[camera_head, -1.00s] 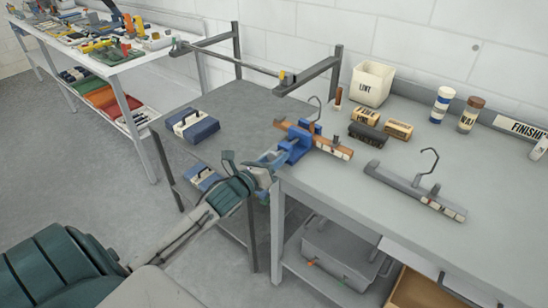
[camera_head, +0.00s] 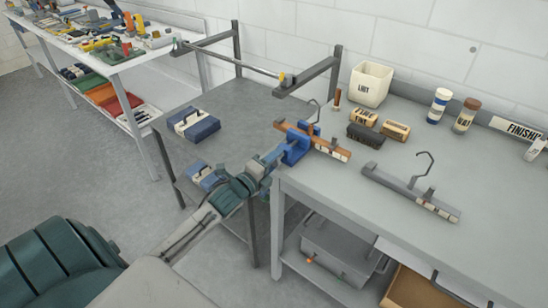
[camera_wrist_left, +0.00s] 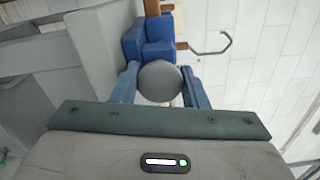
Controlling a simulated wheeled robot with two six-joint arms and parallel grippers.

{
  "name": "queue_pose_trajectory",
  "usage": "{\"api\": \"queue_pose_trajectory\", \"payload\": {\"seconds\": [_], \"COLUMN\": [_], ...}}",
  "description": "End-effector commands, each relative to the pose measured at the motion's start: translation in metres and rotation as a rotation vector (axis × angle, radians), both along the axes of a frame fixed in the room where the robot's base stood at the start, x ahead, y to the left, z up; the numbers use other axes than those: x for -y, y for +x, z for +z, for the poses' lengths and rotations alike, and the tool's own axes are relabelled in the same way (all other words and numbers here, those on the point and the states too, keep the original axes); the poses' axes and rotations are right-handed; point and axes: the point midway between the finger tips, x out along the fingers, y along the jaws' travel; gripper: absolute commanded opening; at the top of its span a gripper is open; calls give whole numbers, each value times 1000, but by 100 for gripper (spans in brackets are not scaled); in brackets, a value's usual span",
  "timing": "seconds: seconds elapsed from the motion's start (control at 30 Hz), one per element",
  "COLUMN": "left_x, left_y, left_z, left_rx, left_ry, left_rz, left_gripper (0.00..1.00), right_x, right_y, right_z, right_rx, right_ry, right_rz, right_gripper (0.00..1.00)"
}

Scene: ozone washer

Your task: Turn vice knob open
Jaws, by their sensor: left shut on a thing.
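The blue vice (camera_head: 296,148) is at the left front corner of the grey bench and holds a wooden hanger (camera_head: 328,147) with a metal hook. Its round grey knob (camera_wrist_left: 160,83) faces the left wrist camera. My left gripper (camera_head: 273,156) is at the vice's near side, its blue fingers on either side of the knob and shut on it. In the head view the gripper hides the knob. In the left wrist view the vice body (camera_wrist_left: 150,38) lies just beyond the knob. My right gripper is in neither view.
A grey hanger (camera_head: 410,190) lies on the bench to the right. Several brushes (camera_head: 367,134), a white bin (camera_head: 371,84) and shaker bottles (camera_head: 439,105) stand behind it. A lower grey table (camera_head: 240,110) with a blue-grey box (camera_head: 193,125) is at left.

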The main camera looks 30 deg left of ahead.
Motion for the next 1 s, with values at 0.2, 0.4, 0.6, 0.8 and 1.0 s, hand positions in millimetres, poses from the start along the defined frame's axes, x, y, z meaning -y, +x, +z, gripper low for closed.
{"api": "queue_pose_trajectory", "payload": {"seconds": [0.2,0.4,0.6,0.8,1.0], "left_x": [0,0,0,0,0], "left_y": [0,0,0,0,0], "left_z": [2,2,2,2,1], "left_rx": [-18,-32,-47,-61,-77], "left_ry": [-204,-394,-582,-773,-963], "left_rz": [1,0,0,1,1], "left_gripper": [17,17,17,17,17], "right_x": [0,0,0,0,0], "right_y": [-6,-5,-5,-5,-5], "right_z": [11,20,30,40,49], "right_rx": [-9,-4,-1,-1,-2], "right_ry": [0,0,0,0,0], "right_rz": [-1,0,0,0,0], "right_gripper": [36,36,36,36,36]}}
